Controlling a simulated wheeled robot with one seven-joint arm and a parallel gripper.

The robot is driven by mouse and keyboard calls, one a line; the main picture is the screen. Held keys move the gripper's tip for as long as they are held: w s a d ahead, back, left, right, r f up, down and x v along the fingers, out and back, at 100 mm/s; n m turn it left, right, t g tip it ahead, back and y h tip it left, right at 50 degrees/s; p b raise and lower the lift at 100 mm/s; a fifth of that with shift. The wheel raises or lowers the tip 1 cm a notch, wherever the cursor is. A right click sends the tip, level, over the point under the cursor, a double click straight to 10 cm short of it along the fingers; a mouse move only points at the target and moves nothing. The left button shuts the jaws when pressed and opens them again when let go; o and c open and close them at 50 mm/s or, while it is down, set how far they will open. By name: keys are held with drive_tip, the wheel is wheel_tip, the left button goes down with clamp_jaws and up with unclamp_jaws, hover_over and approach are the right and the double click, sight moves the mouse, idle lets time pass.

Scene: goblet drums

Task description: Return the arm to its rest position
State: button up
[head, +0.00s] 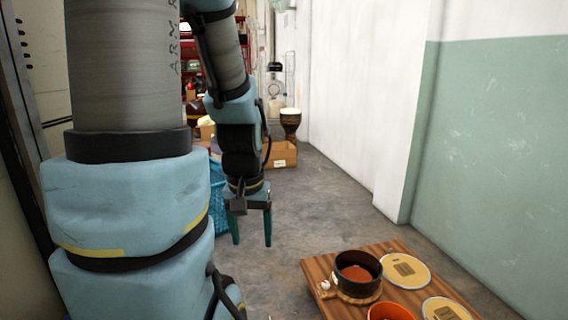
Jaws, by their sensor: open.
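My gripper (251,226) hangs from my arm left of the middle of the head view, pointing down. Its two green fingers are apart and nothing shows between them. It is over the grey floor, to the left of and apart from a wooden board at the lower right. My large blue and grey arm links fill the left of the view and hide what lies behind them.
The wooden board (322,273) bears a dark pot (345,260) with reddish-brown contents, an orange bowl (391,311) and round yellowish discs (405,270). A goblet drum (290,122) and a cardboard box (283,154) stand farther back. A wall (500,130) bounds the right.

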wheel_tip(320, 180, up, 26)
drive_tip(key=p, duration=2.4)
drive_tip(key=shift+r+p, duration=0.2)
drive_tip(key=shift+p, duration=0.1)
